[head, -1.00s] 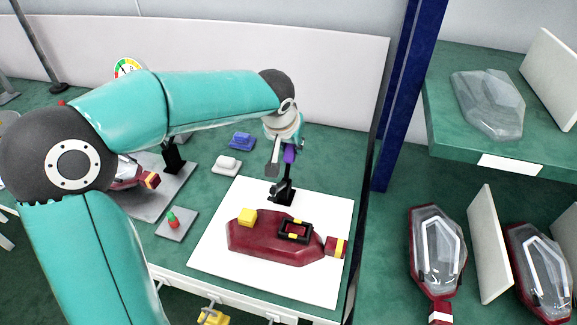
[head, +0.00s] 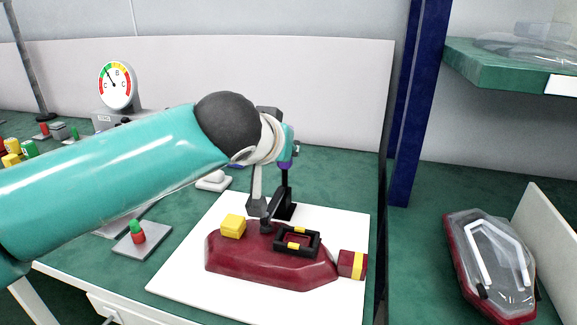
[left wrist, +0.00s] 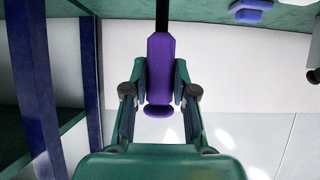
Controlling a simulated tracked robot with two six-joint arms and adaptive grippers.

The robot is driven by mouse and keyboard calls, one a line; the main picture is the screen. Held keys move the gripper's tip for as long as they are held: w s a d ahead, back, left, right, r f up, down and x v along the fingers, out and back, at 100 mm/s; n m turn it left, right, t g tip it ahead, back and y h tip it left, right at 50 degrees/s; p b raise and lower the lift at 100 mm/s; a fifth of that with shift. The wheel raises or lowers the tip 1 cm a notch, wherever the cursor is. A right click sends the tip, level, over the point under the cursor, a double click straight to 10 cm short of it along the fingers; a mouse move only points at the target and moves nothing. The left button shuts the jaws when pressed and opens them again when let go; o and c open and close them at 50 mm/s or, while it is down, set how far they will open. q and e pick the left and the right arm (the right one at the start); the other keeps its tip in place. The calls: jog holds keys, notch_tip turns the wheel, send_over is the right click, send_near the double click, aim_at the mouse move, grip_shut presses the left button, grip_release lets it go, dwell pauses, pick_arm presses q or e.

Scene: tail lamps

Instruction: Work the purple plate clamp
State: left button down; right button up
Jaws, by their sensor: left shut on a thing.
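The plate clamp stands on a black base (head: 284,210) behind the dark red lamp housing (head: 270,258), which lies on a white plate (head: 190,278). Its purple handle (left wrist: 160,65) sits between the two fingers of my left gripper (left wrist: 160,92) in the left wrist view, and the gripper is shut on it. In the head view only a sliver of purple (head: 285,164) shows beneath my left gripper (head: 283,157). A grey bar with a dark tip (head: 265,223) reaches down to the housing's rear edge; whether it touches is unclear. My right gripper is not seen.
A yellow block (head: 233,226) and a black frame (head: 297,242) sit on the housing. A red-green button (head: 137,231) is on a pad at left. A blue post (head: 408,130) and a shelf (head: 500,66) stand at right. A gauge (head: 117,85) is behind.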

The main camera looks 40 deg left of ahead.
pick_arm(q)
jog(key=shift+d, duration=0.15)
dwell(0.3)
jog(key=c, duration=1)
grip_release()
jog(key=shift+w+f, duration=0.1)
jog(key=shift+o, duration=0.4)
jog(key=v, duration=1.2)
jog(key=shift+f, duration=0.1)
